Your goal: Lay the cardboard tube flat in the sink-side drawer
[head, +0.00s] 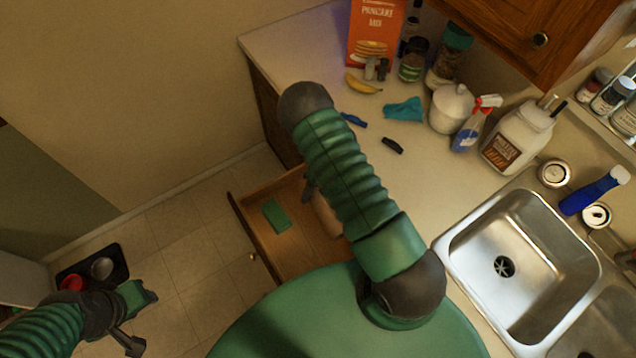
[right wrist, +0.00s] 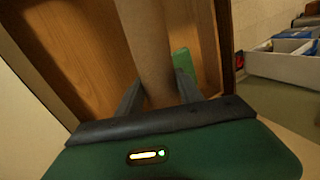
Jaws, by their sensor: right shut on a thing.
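The brown cardboard tube (right wrist: 150,50) is between the two dark fingers of my right gripper (right wrist: 158,92) in the right wrist view, and they are shut on it. It extends away from the palm, over the wooden inside of the open drawer (head: 262,238). In the head view part of the tube (head: 326,216) shows beside my right arm, which hides the rest; whether it touches the drawer floor I cannot tell. My left gripper (head: 140,312) is low at the left, away from the drawer, and its opening is unclear.
A green sponge (head: 276,215) lies in the drawer's left part. The counter (head: 440,180) holds a pancake mix box (head: 374,35), a banana (head: 362,84), a teal cloth (head: 404,110), a spray bottle (head: 474,125) and jars. The sink (head: 520,240) is at right. A dark tray (head: 118,260) is on the floor.

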